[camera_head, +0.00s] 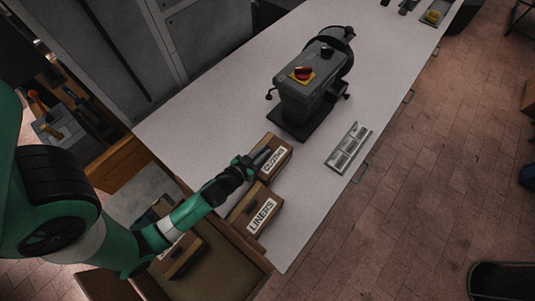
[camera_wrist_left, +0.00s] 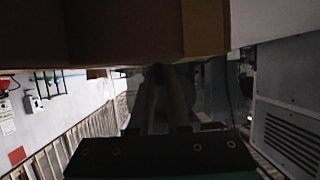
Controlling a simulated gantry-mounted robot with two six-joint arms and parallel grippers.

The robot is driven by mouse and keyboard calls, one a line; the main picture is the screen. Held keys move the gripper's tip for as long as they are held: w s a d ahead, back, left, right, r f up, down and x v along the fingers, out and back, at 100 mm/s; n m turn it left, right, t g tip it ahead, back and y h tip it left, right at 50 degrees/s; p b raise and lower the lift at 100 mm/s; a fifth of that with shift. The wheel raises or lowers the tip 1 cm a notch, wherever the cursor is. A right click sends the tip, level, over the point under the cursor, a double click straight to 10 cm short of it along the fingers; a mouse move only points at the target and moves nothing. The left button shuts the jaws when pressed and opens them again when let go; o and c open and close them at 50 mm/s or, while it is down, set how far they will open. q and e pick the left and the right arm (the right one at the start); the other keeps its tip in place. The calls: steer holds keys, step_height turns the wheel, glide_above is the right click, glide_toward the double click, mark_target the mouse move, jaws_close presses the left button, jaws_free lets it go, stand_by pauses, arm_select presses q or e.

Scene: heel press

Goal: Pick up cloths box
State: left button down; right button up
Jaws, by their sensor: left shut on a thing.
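The cloths box (camera_head: 270,168) is a brown box with a white CLOTHS label, over the grey-white bench top in the head view. My left gripper (camera_head: 260,158) is at its upper left side and shut on it. The fingertips are partly hidden, and I cannot tell whether the box touches the bench. In the left wrist view, a brown box surface (camera_wrist_left: 130,35) fills the top, above my left gripper's dark fingers (camera_wrist_left: 163,85). My right gripper is not in view.
The liners box (camera_head: 245,207) stands just nearer than the cloths box. A grey press with a red button (camera_head: 305,90) stands beyond it. A metal tray (camera_head: 348,147) lies right of it. Another brown box (camera_head: 180,255) is at lower left. The bench (camera_head: 225,95) is clear left of the press.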

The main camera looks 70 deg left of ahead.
arm_select(q)
steer(key=shift+r, duration=0.1)
stand_by(0.4)
step_height(320, 180, up, 10)
steer(key=p, duration=0.3)
steer(key=w+d+r+m+t+h+p, duration=0.1)
steer(key=d+r+m+h+p, duration=0.1)
steer(key=d, duration=0.6)
steer(key=w+d+r+m+t+h+p, duration=0.1)
steer(key=w+d+r+m+h+p, duration=0.1)
steer(key=d+p, duration=0.5)
steer(key=d+r+m+h, duration=0.1)
steer(key=m+h, duration=0.1)
steer(key=h, duration=0.1)
steer(key=shift+d+r, duration=0.35)
